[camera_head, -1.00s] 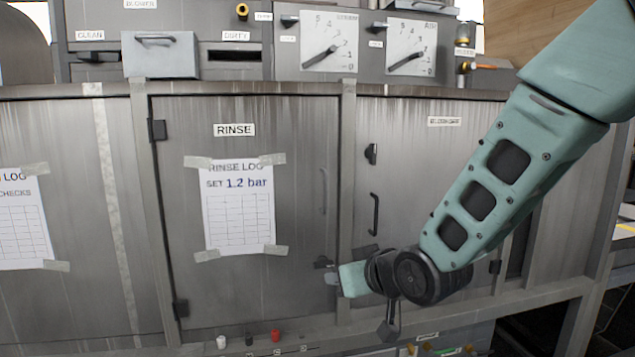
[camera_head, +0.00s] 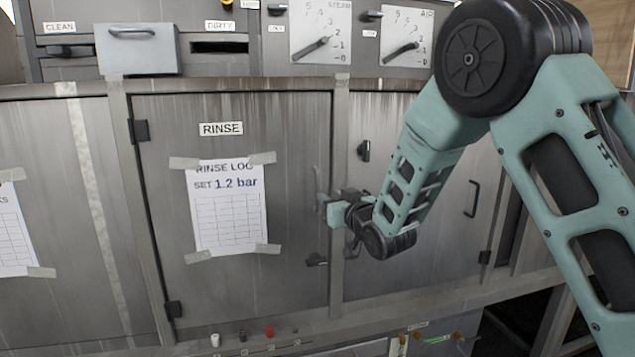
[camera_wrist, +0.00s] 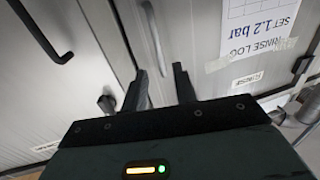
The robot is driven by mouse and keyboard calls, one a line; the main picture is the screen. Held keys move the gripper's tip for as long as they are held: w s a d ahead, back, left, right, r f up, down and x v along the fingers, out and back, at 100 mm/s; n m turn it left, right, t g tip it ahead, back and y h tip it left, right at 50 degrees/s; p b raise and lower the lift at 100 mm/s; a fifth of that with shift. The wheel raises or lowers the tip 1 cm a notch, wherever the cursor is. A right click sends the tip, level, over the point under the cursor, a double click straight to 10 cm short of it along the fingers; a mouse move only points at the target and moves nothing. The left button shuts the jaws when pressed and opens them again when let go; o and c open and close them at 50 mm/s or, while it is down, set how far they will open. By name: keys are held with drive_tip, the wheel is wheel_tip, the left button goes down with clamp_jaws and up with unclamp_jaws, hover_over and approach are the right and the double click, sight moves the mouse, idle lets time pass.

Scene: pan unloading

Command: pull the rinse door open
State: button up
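The rinse door (camera_head: 170,290) is a grey metal door labelled RINSE with a taped log sheet; it looks shut in its frame.
The neighbouring door on the right has a dark handle (camera_head: 472,199) and a latch (camera_head: 364,151); my arm crosses in front of it. A ledge with small knobs (camera_head: 269,331) runs below the rinse door. Gauges (camera_head: 320,32) and a drawer (camera_head: 138,50) are above.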

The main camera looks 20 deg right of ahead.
sight(318, 189)
drive_tip(key=w+p, duration=0.1)
drive_tip(key=w, duration=0.1)
drive_tip(key=w+a, duration=0.1)
drive_tip(key=w, duration=0.2)
drive_tip(key=w+p, duration=0.1)
drive_tip(key=w, duration=0.2)
drive_tip(key=shift+w+a+p, duration=0.1)
drive_tip(key=shift+a+p, duration=0.2)
drive_tip(key=shift+p, duration=0.05)
clamp_jaws()
